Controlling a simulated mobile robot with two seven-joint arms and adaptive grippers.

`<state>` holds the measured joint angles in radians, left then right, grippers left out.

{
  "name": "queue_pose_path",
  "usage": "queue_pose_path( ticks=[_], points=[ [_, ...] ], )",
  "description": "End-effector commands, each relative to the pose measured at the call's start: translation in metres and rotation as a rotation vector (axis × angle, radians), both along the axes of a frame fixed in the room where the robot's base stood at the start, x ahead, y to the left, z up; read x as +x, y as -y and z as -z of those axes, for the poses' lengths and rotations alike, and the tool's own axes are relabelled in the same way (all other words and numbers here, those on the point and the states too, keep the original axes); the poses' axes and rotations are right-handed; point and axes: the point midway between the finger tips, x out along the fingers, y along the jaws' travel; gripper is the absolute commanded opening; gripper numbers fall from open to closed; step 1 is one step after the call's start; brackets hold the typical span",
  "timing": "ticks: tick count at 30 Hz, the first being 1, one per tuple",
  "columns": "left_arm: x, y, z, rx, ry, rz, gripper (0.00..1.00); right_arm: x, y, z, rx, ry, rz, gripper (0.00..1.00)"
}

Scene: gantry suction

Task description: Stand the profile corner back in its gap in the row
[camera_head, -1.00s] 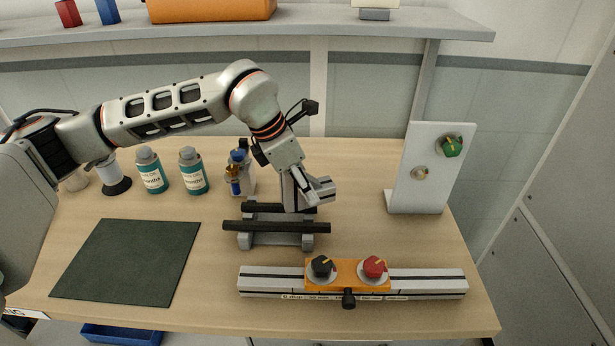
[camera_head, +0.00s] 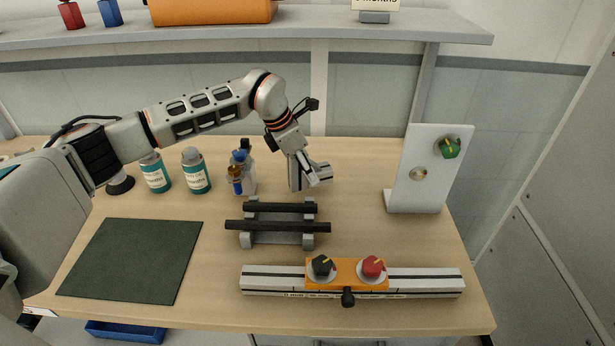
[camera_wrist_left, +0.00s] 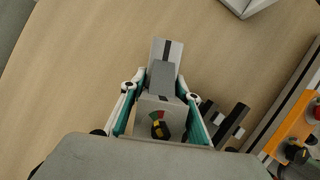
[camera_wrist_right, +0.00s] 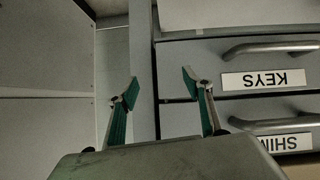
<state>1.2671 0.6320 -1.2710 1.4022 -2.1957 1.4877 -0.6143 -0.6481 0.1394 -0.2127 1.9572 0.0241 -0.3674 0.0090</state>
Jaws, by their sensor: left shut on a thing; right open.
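The profile corner (camera_head: 319,174) is a light grey L-shaped aluminium piece with a dark slot. My left gripper (camera_head: 306,179) is shut on it, behind the rack of black bars; I cannot tell whether it touches the table. In the left wrist view, the corner (camera_wrist_left: 165,76) sits between the fingertips (camera_wrist_left: 161,88), one leg pointing away. At the back left, a row holds two teal-labelled bottles (camera_head: 196,172) and a fitting with blue and amber parts (camera_head: 238,174). My right gripper (camera_wrist_right: 160,88) is open and empty, in front of drawers.
The rack with two black bars (camera_head: 278,226) stands mid-table. In front lies a rail with an orange knob block (camera_head: 347,274). A grey panel with a green knob (camera_head: 416,175) stands right. A dark mat (camera_head: 132,260) lies left. Bare table lies right of the corner.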

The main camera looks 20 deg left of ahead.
Motion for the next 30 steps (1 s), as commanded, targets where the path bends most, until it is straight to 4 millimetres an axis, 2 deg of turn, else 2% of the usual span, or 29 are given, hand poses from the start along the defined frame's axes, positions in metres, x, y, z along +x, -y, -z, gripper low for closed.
queue_pose_path(
  ticks=[6, 16, 17, 18, 30],
  points=[
    [0.000, 0.001, 0.024, -0.003, 0.001, -0.001, 0.00, 0.000, 0.000, -0.003, 0.000, 0.001, 0.001, 0.50],
    [0.000, 0.001, 0.027, -0.002, 0.002, 0.000, 0.00, 0.002, 0.000, -0.005, 0.001, 0.007, 0.001, 0.50],
    [0.000, 0.000, 0.028, -0.001, -0.001, 0.000, 0.36, 0.002, 0.000, -0.005, 0.001, 0.008, 0.001, 0.50],
    [0.000, 0.000, 0.028, 0.000, 0.000, 0.000, 0.46, 0.002, 0.000, -0.006, 0.001, 0.008, 0.001, 0.50],
    [0.000, 0.000, 0.025, 0.000, 0.000, -0.001, 0.48, 0.002, 0.000, -0.006, 0.001, 0.007, 0.001, 0.50]
  ],
)
